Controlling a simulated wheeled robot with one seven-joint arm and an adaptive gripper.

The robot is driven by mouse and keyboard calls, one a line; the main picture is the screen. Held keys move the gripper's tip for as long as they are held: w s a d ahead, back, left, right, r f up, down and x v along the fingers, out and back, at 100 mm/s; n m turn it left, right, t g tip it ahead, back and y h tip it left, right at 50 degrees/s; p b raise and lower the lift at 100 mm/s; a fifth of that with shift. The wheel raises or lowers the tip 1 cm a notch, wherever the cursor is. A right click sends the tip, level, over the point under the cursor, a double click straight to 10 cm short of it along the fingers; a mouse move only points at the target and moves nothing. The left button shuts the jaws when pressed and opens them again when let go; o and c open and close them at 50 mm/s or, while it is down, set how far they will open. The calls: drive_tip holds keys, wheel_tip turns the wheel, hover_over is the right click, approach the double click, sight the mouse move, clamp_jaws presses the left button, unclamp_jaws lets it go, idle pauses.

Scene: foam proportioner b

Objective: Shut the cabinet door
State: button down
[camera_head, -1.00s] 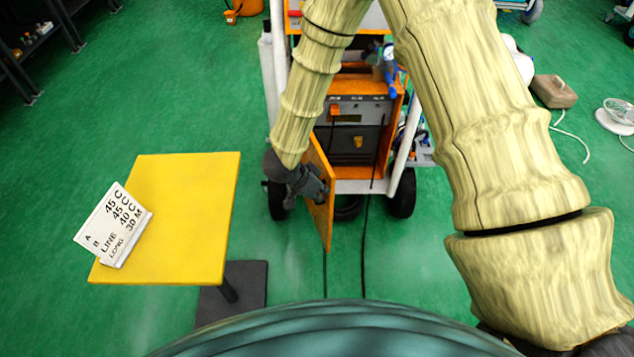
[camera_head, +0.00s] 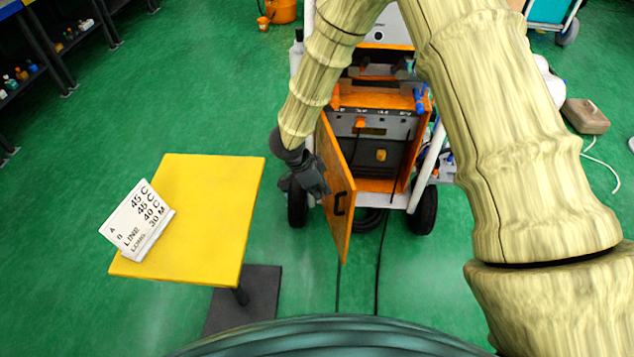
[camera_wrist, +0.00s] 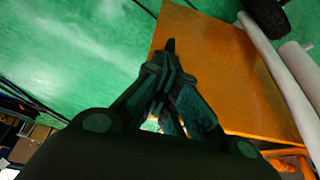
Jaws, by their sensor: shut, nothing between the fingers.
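The orange cabinet door (camera_head: 340,195) stands open on the left side of the orange cabinet (camera_head: 386,185), swung out toward me. My gripper (camera_head: 312,188) is shut and empty, on the left of the door, at the face turned away from the cabinet opening. In the wrist view the fingers (camera_wrist: 170,62) lie in front of the orange door panel (camera_wrist: 222,75). I cannot tell whether they touch it. Inside the cabinet is a grey unit (camera_head: 378,130) with a control panel.
A yellow table (camera_head: 195,215) with a white sign (camera_head: 137,220) stands left of the door. The cart has black wheels (camera_head: 425,210) and white posts. Black cables run along the floor below the door.

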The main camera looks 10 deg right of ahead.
sight(338, 194)
drive_tip(key=d+f, duration=0.2)
drive_tip(key=d, duration=0.1)
drive_tip(key=d+f+p, duration=0.1)
drive_tip(key=d, duration=0.1)
drive_tip(key=shift+w+d+f, duration=0.15)
drive_tip(key=shift+d+f, duration=0.05)
idle(0.4)
